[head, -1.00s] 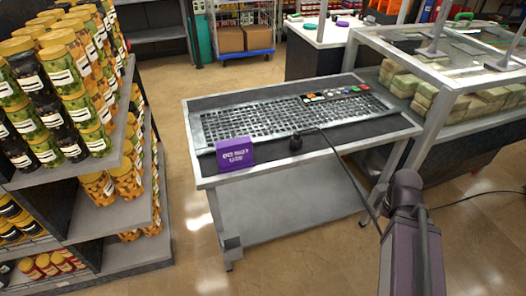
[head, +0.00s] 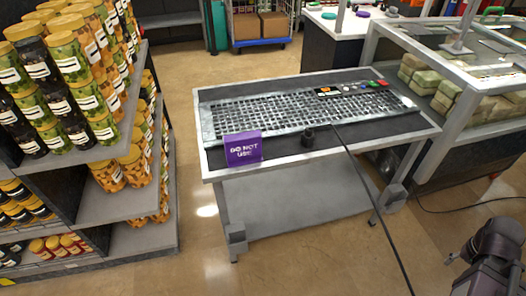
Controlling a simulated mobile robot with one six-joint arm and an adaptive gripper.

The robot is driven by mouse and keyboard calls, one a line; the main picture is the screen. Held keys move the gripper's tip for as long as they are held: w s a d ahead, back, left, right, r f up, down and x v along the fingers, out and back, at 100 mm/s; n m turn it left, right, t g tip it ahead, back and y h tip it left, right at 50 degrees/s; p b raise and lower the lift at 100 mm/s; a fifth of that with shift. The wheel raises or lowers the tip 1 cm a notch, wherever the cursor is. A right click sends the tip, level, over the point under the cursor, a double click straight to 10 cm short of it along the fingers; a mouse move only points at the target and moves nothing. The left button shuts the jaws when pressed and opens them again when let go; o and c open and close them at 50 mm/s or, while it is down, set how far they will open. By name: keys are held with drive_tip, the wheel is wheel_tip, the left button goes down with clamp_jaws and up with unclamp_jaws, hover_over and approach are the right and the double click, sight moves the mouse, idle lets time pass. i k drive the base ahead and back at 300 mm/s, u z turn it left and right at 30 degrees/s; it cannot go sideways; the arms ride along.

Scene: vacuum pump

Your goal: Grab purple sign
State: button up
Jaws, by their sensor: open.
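The purple sign (head: 243,149) stands upright at the front left edge of the metal table (head: 330,145), in front of a long grid-like panel. It bears white text reading "DO NOT USE". Nothing touches it from my side. Only a dark part of my arm shows at the lower right corner of the head view, well apart from the sign. My gripper's fingers are not in view.
A black knob-like part (head: 308,137) stands right of the sign. A dark cable (head: 372,205) runs from near it down to the floor. Shelves of jars (head: 70,80) stand at left. A glass-topped case (head: 480,70) stands at right.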

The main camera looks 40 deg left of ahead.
sight(245, 148)
drive_tip(key=z, duration=0.1)
drive_tip(key=k, duration=1.1)
drive_tip(key=u, duration=2.05)
drive_tip(key=i, duration=0.55)
drive_tip(key=z, duration=0.15)
